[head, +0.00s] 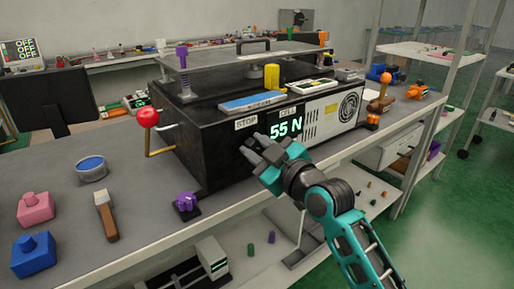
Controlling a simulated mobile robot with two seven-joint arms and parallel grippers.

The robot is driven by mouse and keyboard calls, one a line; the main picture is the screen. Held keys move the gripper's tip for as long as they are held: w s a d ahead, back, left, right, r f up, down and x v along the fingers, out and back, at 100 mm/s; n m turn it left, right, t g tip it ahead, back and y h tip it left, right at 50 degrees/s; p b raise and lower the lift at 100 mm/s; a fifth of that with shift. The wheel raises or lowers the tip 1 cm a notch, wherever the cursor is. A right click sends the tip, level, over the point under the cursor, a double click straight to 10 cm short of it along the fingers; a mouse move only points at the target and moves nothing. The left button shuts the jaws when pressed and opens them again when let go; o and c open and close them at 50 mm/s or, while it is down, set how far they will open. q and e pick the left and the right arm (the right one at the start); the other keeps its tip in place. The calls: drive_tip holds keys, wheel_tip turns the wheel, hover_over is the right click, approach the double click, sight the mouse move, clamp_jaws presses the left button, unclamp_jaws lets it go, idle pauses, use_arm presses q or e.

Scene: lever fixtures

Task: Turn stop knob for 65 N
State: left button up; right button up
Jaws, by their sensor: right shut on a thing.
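A black machine (205,150) stands on the grey bench with a STOP label (246,123) on its front. Its green display (286,128) reads 55 N, beside a CELL label. My right gripper (255,147) is at the front face just below the STOP label, shut on the stop knob. The knob itself is hidden by the fingers, so its angle cannot be seen. My left gripper is not in view.
A red-ball lever (148,119) stands at the machine's left, an orange-ball lever (385,80) at its right. A purple knob (186,202), a brush-like tool (106,215), a blue-topped tin (91,168) and pink (35,209) and blue (33,257) blocks lie on the bench.

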drive_tip(key=shift+c, duration=0.5)
drive_tip(key=shift+r+m+p, duration=0.15)
drive_tip(key=shift+m+p, duration=0.45)
drive_tip(key=shift+p, duration=0.2)
drive_tip(key=shift+r+m+p, duration=0.1)
drive_tip(key=shift+m+p, duration=0.6)
drive_tip(key=shift+d+m+p, duration=0.1)
drive_tip(key=shift+m+p, duration=0.65)
drive_tip(key=shift+m, duration=0.15)
drive_tip(key=m+p, duration=0.1)
drive_tip(key=m, duration=0.1)
drive_tip(key=shift+m+p, duration=0.35)
drive_tip(key=shift+m, duration=0.05)
drive_tip(key=shift+m+p, duration=0.55)
drive_tip(key=shift+m, duration=0.55)
drive_tip(key=shift+w+m+p, duration=0.1)
drive_tip(key=shift+m+p, duration=0.2)
drive_tip(key=shift+m, duration=0.6)
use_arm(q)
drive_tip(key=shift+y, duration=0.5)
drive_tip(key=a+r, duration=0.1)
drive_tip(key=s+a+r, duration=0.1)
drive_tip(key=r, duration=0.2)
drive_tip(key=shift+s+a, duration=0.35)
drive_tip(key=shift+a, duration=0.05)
use_arm(e)
drive_tip(key=shift+f+m, duration=0.2)
drive_tip(key=shift+m, duration=0.1)
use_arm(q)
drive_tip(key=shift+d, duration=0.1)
